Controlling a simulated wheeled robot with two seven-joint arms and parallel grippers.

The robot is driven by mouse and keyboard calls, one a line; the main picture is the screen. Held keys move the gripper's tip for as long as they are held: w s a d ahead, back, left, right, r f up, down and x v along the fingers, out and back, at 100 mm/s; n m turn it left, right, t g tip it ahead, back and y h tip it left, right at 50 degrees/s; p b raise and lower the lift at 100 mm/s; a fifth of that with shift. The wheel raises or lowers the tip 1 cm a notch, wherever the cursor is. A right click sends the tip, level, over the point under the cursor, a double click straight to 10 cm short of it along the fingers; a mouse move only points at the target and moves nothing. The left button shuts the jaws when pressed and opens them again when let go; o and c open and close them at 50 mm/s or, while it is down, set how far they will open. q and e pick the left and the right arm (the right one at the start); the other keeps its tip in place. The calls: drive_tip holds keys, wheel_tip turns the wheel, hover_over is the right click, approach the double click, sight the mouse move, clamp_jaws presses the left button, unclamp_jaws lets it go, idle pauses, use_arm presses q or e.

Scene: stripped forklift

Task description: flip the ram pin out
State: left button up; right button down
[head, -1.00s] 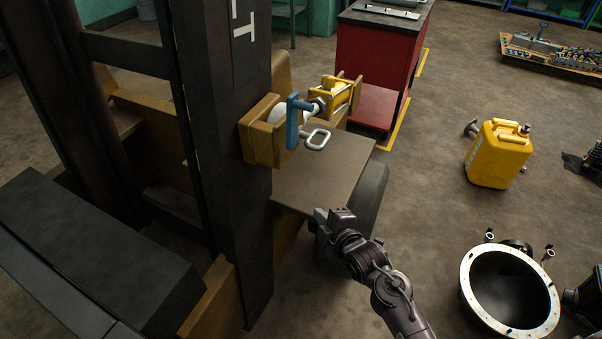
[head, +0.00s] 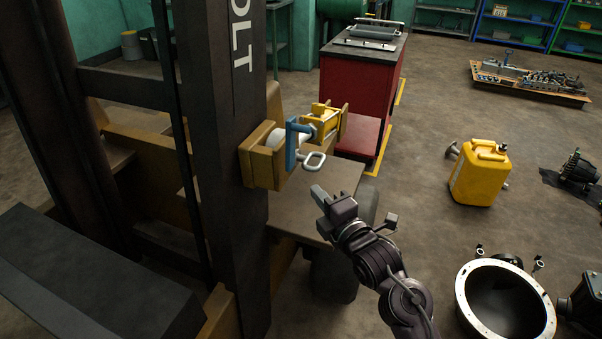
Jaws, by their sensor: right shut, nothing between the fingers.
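The ram pin (head: 314,161) shows as a pale metal loop handle sticking out to the right of a blue bracket (head: 291,146). The bracket sits at the tan ram mount (head: 261,166) on the forklift's dark mast. A white cylinder (head: 278,140) lies partly hidden behind the bracket. My right gripper (head: 318,193) is shut and empty, just below the loop handle and apart from it, with its tips pointing up and left. My left gripper is not in view.
The dark mast (head: 222,200) stands left of the pin. A flat tan plate (head: 340,182) lies behind my gripper. A red cabinet (head: 350,90) stands behind, and a yellow jerrycan (head: 478,175) stands on the floor at right. Open floor lies between them.

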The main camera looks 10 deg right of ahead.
drive_tip(key=p+x, duration=0.2)
drive_tip(key=x, duration=0.6)
drive_tip(key=shift+w, duration=0.3)
drive_tip(key=shift+a, duration=0.1)
drive_tip(key=s+d+p, duration=0.1)
drive_tip(key=s+d, duration=0.3)
drive_tip(key=d, duration=0.2)
drive_tip(key=shift+s, duration=0.1)
drive_tip(key=shift+d+f, duration=0.1)
drive_tip(key=shift+d, duration=0.05)
